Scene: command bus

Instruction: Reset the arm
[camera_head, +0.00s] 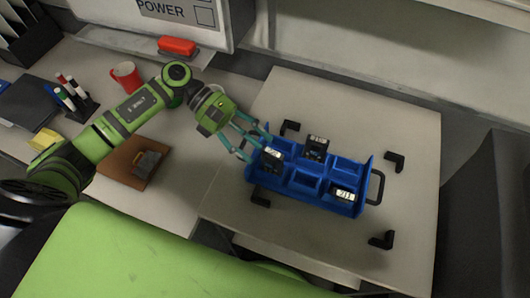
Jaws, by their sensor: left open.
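My left arm (140,105) is green and black and reaches in from the left over the desk. My left gripper (250,144) has teal fingers that are spread open at the left end of a blue tray (304,203). The fingers are close to a dark block with a white label (271,156) in the tray's left part; I cannot tell whether they touch it. A second dark labelled block (316,146) stands at the tray's back, and a third (343,194) sits at its front right. My right gripper does not show.
Black corner brackets (394,162) surround the tray on the light table (400,125). A red mug (126,77), a pen holder (75,100), a brown board (118,162) with a grey object and a yellow block (44,139) lie left. A whiteboard with a red eraser (177,46) stands behind.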

